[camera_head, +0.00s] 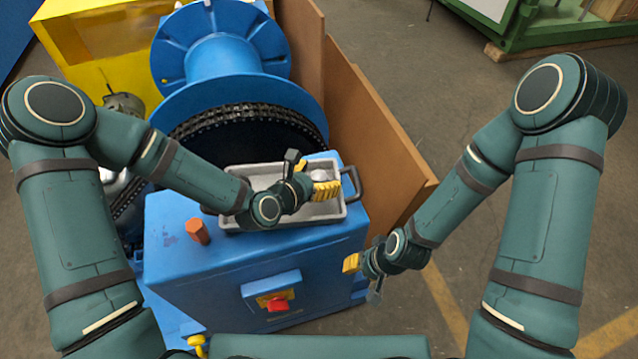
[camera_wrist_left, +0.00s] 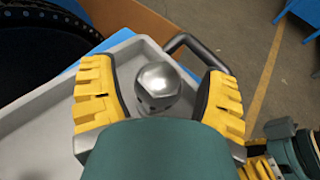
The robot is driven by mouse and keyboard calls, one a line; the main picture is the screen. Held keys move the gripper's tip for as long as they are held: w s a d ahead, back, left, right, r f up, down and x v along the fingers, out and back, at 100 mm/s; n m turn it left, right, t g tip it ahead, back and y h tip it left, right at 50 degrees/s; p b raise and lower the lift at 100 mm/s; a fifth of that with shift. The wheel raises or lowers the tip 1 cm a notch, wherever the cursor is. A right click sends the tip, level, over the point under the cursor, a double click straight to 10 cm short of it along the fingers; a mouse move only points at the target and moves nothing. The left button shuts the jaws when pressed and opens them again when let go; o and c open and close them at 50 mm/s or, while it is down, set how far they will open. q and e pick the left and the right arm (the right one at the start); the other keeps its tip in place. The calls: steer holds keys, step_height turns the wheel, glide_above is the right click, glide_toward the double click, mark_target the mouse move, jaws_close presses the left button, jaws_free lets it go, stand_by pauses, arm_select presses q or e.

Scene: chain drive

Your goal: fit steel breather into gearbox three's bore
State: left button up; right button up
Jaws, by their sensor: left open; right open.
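A steel breather with a hexagonal head (camera_wrist_left: 157,82) sits at the end of a grey tray in the left wrist view. In the head view the breather (camera_head: 318,173) shows partly, beside my left gripper's fingers. My left gripper (camera_head: 311,174) is open over the tray, its yellow fingers on either side of the breather with gaps visible in the wrist view. My right gripper (camera_head: 363,277) is open and empty, beside the right side of the blue cabinet. I cannot tell which part is gearbox three, and its bore is not identifiable.
The grey tray (camera_head: 240,171) stands on the blue cabinet (camera_head: 180,270), with a black handle (camera_head: 354,183) beside it. An orange hexagonal plug (camera_head: 197,230) stands on the cabinet's top. A blue drum (camera_head: 222,60), black chain (camera_head: 250,116) and brown panels (camera_head: 365,140) stand behind. Floor is free at right.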

arm_select(q)
jaws_close()
stand_by(0.4)
